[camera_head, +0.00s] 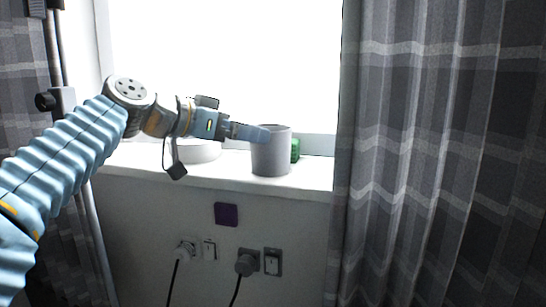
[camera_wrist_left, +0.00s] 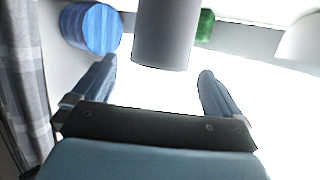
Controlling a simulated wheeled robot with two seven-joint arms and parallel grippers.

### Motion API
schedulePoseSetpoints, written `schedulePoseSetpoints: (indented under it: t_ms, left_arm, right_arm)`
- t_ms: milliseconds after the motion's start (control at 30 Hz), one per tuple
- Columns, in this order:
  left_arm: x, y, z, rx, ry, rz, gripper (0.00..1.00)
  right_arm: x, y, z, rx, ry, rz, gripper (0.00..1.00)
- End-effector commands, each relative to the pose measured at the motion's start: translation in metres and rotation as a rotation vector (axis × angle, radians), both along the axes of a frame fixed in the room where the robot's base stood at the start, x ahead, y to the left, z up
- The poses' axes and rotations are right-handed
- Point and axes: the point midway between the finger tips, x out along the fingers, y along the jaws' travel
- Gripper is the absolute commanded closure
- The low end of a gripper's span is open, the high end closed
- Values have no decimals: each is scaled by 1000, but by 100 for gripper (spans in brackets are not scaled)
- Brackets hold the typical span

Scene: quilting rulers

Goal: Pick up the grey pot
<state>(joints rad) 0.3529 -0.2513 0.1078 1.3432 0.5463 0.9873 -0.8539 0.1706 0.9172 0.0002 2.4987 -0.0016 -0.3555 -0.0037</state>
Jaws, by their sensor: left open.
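The grey pot (camera_head: 271,155) stands upright on the white windowsill, near the right curtain. My left gripper (camera_head: 252,132) reaches in from the left at the height of the pot's upper part, and a finger overlaps the pot in the head view. In the left wrist view the pot (camera_wrist_left: 163,35) lies ahead of the open left gripper (camera_wrist_left: 157,68), roughly in line with the gap between its fingers. The pot's lower edge shows just beyond the fingertips, and I see nothing held. My right gripper is not in view.
A green object (camera_head: 295,149) stands close behind the pot's right side. A white round dish (camera_head: 201,151) sits on the sill (camera_head: 230,178) below my left wrist. The wrist view shows a blue round object (camera_wrist_left: 90,27). A plaid curtain (camera_head: 420,150) bounds the right side.

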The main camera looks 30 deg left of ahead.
Motion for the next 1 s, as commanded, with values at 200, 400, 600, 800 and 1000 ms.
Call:
schedulePoseSetpoints:
  t_ms: [200, 400, 600, 800, 1000]
  left_arm:
    - [27, -10, -9, 0, 1, 0, 0]
    - [48, -15, -19, -1, 3, 1, 0]
    - [72, -23, -28, -1, 1, 0, 0]
    - [76, -25, -29, 0, 0, 1, 0]
    - [75, -25, -29, 0, -1, 1, 20]
  right_arm:
    - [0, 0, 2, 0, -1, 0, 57]
    - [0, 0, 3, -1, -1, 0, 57]
    - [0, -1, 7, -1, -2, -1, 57]
    - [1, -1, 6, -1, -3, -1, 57]
    - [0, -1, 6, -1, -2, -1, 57]
